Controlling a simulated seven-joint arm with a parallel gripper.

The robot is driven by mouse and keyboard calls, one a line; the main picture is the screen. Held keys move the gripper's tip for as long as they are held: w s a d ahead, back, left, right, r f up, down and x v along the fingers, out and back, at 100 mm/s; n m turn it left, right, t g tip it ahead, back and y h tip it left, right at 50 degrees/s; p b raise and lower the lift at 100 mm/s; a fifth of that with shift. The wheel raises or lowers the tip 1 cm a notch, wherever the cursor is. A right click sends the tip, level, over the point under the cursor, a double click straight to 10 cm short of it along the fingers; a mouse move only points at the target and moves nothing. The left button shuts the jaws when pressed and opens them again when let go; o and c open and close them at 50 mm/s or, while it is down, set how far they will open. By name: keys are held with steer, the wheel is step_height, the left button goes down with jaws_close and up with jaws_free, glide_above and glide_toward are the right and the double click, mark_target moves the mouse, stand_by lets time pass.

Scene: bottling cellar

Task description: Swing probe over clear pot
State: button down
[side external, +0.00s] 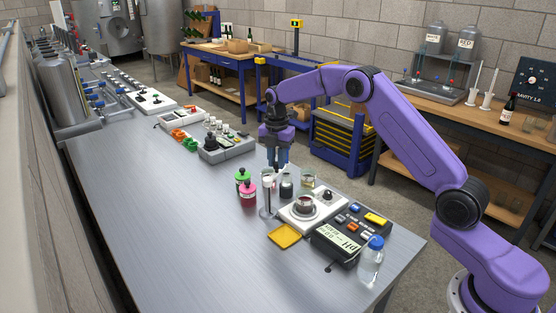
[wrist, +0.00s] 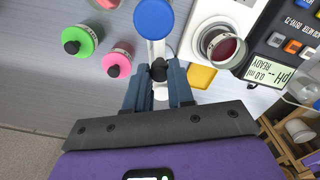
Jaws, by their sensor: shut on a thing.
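My gripper (side external: 278,165) is low over the table beside the slim white stand (side external: 267,190). In the wrist view its blue-grey fingers (wrist: 159,98) are shut on a dark knob-like part (wrist: 158,70), apparently the probe's head. A pale arm (wrist: 156,47) runs from there to a round blue cap (wrist: 153,18). The probe's tip is hidden.
A pot of red liquid (wrist: 222,46) sits on the white stirrer (side external: 300,216). The pH meter (side external: 345,238), a yellow tray (side external: 285,236) and a blue-capped bottle (side external: 371,262) are nearby. Green (side external: 242,178) and pink (side external: 248,194) bottles stand left. The table's left front is clear.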

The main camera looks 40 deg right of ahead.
mark_target(276, 163)
steer(key=shift+w+a+r, duration=0.1)
stand_by(0.3)
steer(key=c, duration=1)
jaws_free()
step_height(276, 163, up, 17)
steer(key=shift+r, duration=0.2)
